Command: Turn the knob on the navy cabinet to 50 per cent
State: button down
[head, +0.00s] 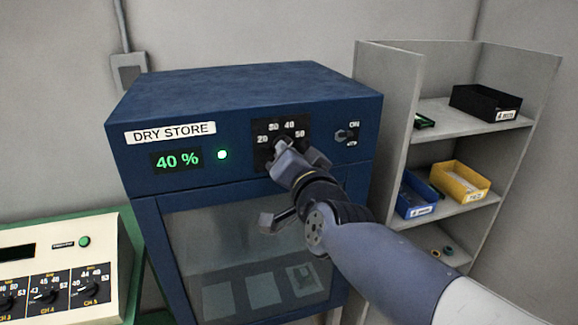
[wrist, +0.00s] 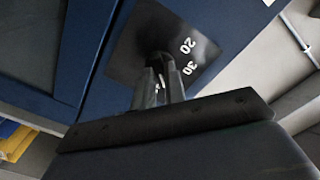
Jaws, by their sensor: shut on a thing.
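The navy cabinet (head: 240,92) carries a "DRY STORE" label, a green display (head: 177,160) reading 40 % and a lit green lamp (head: 222,154). Its black dial plate (head: 262,151) shows the marks 20, 30, 40 and 50. My gripper (head: 284,150) is at the dial, shut on the knob, and hides most of it in the head view. In the wrist view my gripper (wrist: 166,84) has its fingers closed around the dark knob (wrist: 158,60), with 20 and 30 visible beside it. The knob's pointer is hidden.
An on/off toggle switch (head: 346,134) sits right of the dial. A door handle (head: 272,222) juts out below my wrist. A grey shelf (head: 470,126) with bins stands at right, and a cream console (head: 70,262) with several knobs at left.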

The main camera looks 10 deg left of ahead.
jog(key=m+b, duration=0.2)
jog(key=m, duration=0.3)
jog(key=shift+b, duration=0.3)
jog(key=shift+m, duration=0.3)
jog(key=c, duration=1.5)
grip_release()
jog(key=shift+o, duration=0.2)
jog(key=p+v, duration=0.3)
jog(key=v, duration=0.7)
jog(key=shift+s+d, duration=0.2)
jog(key=shift+s, duration=0.15)
